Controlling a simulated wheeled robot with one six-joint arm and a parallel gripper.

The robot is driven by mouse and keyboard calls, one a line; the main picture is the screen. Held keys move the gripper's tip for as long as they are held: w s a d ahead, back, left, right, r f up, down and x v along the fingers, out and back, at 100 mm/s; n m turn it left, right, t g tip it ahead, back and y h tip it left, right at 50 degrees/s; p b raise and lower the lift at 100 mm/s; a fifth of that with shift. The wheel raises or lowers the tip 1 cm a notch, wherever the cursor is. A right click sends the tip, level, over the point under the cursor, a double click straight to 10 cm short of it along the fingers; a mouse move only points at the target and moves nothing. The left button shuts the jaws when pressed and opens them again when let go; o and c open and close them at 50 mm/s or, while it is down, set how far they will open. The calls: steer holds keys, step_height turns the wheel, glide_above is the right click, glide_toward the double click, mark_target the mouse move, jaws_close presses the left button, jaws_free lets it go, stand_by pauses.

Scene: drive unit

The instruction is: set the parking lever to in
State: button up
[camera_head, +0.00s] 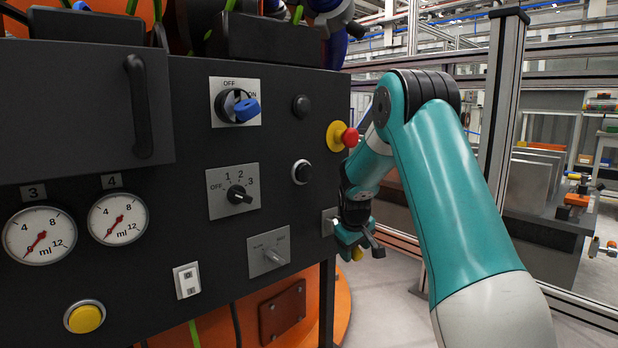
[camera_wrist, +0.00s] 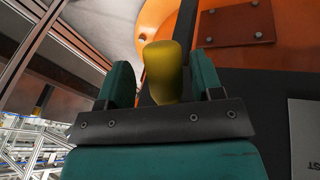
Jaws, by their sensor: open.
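A yellow knob (camera_wrist: 163,72) on a dark stem shows in the wrist view; I take it for the parking lever. It also shows in the head view (camera_head: 357,254), low beside the right edge of the black panel, just under my gripper. My gripper (camera_head: 355,237) is open. In the wrist view its two teal fingers (camera_wrist: 164,88) stand left and right of the knob, with a gap on each side. The lever's base and any in or out marking are hidden, so I cannot tell its setting.
The black panel (camera_head: 180,130) carries a slow/fast lever (camera_head: 270,255), a rotary switch (camera_head: 238,194), a blue-handled switch (camera_head: 246,109) and a red emergency button (camera_head: 350,137) close to my arm. An orange body (camera_wrist: 235,35) lies behind the knob. Metal fencing (camera_head: 505,100) stands at right.

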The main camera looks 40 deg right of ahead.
steer(key=shift+w+f+t+b, duration=0.3)
steer(key=shift+f+t+b, duration=0.45)
steer(key=shift+b, duration=1.55)
steer(key=w+p+v, duration=0.1)
steer(key=p+v, duration=0.9)
steer(key=v, duration=0.9)
steer(key=s+a+r+n+y+p, duration=0.1)
steer(key=a+r+n+y+p, duration=0.1)
steer(key=a+r+p, duration=1.1)
steer(key=shift+s+a+r+y, duration=0.25)
steer(key=shift+a+y, duration=0.45)
steer(key=shift+a, duration=0.55)
steer(key=shift+f, duration=0.1)
steer(key=w+d+f+m+h+b, duration=0.1)
steer(key=d+f+m+h+b, duration=0.15)
steer(key=d+f+b, duration=0.9)
steer(key=shift+h, duration=0.45)
steer(key=d+x, duration=0.1)
steer(key=x, duration=0.6)
steer(key=d+b+x, duration=0.1)
steer(key=x, duration=0.6)
steer(key=s+d+b+x, duration=0.1)
steer(key=x, duration=0.6)
steer(key=shift+d+r, duration=0.2)
steer(key=shift+r, duration=0.05)
